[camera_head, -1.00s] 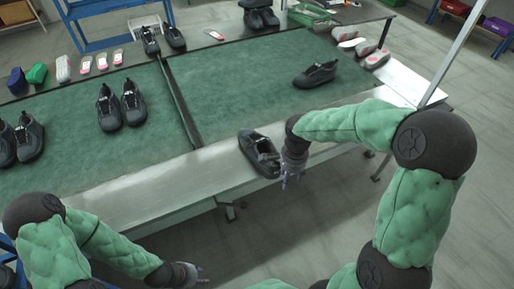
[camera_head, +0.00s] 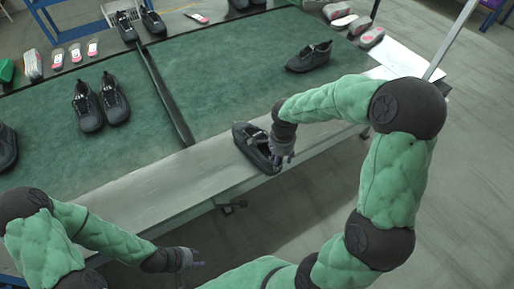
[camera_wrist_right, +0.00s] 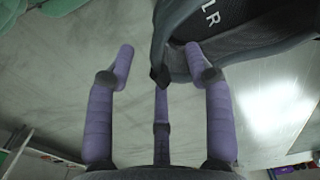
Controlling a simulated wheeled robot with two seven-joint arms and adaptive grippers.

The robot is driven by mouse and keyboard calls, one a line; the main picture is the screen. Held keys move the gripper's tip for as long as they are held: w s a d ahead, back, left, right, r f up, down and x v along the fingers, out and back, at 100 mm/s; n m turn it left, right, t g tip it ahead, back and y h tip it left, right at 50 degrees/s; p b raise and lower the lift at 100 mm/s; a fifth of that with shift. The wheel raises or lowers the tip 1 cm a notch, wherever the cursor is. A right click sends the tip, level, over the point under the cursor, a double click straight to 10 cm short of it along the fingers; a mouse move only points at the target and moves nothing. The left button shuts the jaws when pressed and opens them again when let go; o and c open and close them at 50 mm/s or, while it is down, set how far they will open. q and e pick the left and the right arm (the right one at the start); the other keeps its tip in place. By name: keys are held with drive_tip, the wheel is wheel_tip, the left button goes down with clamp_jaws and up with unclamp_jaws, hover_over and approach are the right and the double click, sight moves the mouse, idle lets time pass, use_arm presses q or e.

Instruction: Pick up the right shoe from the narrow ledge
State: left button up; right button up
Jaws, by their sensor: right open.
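The right shoe (camera_head: 252,148), black, sits on the narrow grey ledge (camera_head: 170,178) along the front of the green table. In the right wrist view the dark shoe (camera_wrist_right: 250,38) fills the upper right, with letters on its insole. My right gripper (camera_head: 284,157) is at the shoe's near right end. Its purple fingers (camera_wrist_right: 159,52) are spread, with the edge of the shoe showing between their tips; contact cannot be told. My left gripper (camera_head: 198,263) is off the ledge at the lower left, away from the shoe; its opening is too small to tell.
A black shoe (camera_head: 309,58) stands on the green mat (camera_head: 225,75) behind my right arm. A pair of black shoes (camera_head: 101,103) is on the left half. A dark divider (camera_head: 165,95) splits the mat. The ledge left of the right shoe is clear.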

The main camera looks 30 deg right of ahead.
sight(278, 172)
wheel_tip(278, 172, down, 5)
drive_tip(key=shift+f+b, duration=0.1)
drive_tip(key=shift+b, duration=1.05)
clamp_jaws()
